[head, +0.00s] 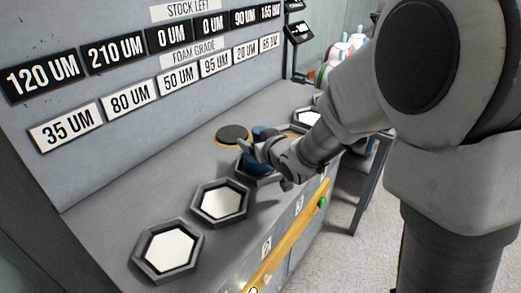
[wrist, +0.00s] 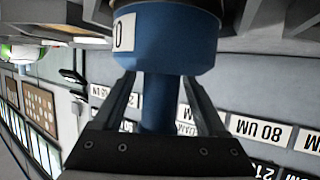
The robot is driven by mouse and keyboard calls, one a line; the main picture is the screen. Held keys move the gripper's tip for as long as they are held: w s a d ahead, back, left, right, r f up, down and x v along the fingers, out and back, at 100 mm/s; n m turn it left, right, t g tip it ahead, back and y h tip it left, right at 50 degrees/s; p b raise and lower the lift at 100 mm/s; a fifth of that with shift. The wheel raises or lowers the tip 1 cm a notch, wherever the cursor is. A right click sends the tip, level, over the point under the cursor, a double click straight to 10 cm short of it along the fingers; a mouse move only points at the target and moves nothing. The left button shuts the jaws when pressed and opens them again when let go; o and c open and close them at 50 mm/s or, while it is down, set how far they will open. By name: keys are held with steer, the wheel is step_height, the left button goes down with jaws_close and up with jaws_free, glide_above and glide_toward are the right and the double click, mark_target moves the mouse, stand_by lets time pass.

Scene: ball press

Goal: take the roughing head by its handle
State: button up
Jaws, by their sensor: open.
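A blue tool head (wrist: 165,40) with a white label fills the top of the wrist view. A narrower blue handle (wrist: 157,100) runs from it down between my fingers. My gripper (wrist: 158,80) is open around this handle, with a dark finger on each side. Gaps show between the fingers and the handle. In the head view, the blue head (head: 257,163) is partly hidden behind my gripper (head: 262,150), over a hexagonal holder on the bench. I cannot read its full label, so I cannot tell for certain that it is the roughing head.
Two hexagonal trays with pale pads, one nearer (head: 168,250) and one farther (head: 220,203), stand on the bench. A dark round disc (head: 233,134) lies behind my gripper. Another hexagonal tray (head: 307,117) is farther right. The label wall (head: 140,95) rises behind. A yellow rail (head: 285,240) edges the front.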

jaws_close()
stand_by(0.4)
stand_by(0.9)
steer(key=shift+w+r, duration=0.1)
steer(key=shift+r, duration=0.05)
